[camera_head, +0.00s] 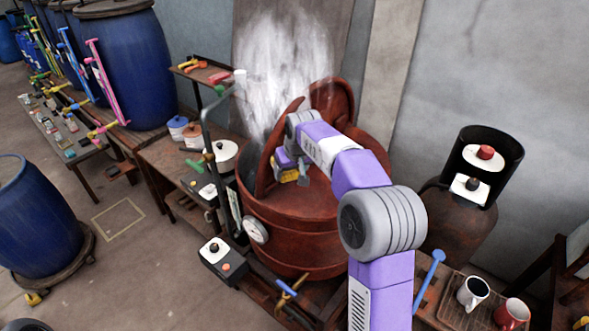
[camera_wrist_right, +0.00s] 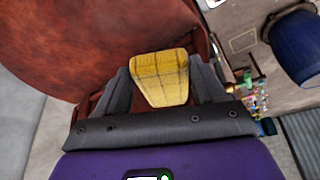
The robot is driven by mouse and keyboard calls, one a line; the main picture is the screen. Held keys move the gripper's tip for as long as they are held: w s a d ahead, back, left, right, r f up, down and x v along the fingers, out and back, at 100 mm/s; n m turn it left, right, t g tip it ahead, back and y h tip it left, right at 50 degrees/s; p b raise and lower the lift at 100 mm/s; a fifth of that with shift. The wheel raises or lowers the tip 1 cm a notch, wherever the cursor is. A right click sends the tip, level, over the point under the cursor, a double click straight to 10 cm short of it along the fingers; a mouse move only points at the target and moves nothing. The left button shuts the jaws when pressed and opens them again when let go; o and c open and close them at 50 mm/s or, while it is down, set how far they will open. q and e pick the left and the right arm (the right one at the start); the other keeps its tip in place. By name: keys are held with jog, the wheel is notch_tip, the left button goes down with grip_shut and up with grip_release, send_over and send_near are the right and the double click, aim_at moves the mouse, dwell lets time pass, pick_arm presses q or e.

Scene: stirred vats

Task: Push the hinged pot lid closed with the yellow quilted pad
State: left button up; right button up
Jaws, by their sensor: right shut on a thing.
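The red-brown pot (camera_head: 292,235) stands in the middle of the head view, with a dial on its front. Its hinged lid (camera_head: 264,160) is tilted up steeply, with a dark opening at the left and steam rising behind. My right gripper (camera_head: 290,172) is over the pot, beside the lid, shut on the yellow quilted pad (camera_head: 289,177). In the right wrist view the pad (camera_wrist_right: 160,78) sits between the two fingers, and the lid's broad rusty face (camera_wrist_right: 90,40) fills the upper left. I cannot tell whether pad and lid touch. My left gripper is not in view.
A thin green pipe (camera_head: 212,130) stands left of the pot. A control box (camera_head: 222,260) with a black knob is at its front left. A dark cylinder (camera_head: 455,225) stands at the right, and two mugs (camera_head: 473,292) sit on a low table. Blue barrels (camera_head: 125,65) line the left.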

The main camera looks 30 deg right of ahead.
jog(key=shift+w+a+f+p, duration=0.1)
jog(key=shift+w+a+p, duration=0.2)
jog(key=shift+w+p, duration=0.35)
jog(key=shift+w+a+f+p, duration=0.1)
jog(key=shift+w+a+p, duration=0.3)
jog(key=shift+w, duration=0.35)
jog(key=w+p, duration=0.1)
jog(key=w+a+p, duration=0.1)
jog(key=w+p, duration=0.1)
jog(key=shift+w+a+f+p, duration=0.15)
jog(key=shift+w+f+p, duration=0.2)
dwell(0.9)
jog(key=s+a+r+p, duration=0.1)
jog(key=s+a+r, duration=0.1)
jog(key=a+r, duration=0.3)
jog(key=shift+s+a, duration=0.15)
jog(key=shift+a, duration=0.15)
dwell(0.6)
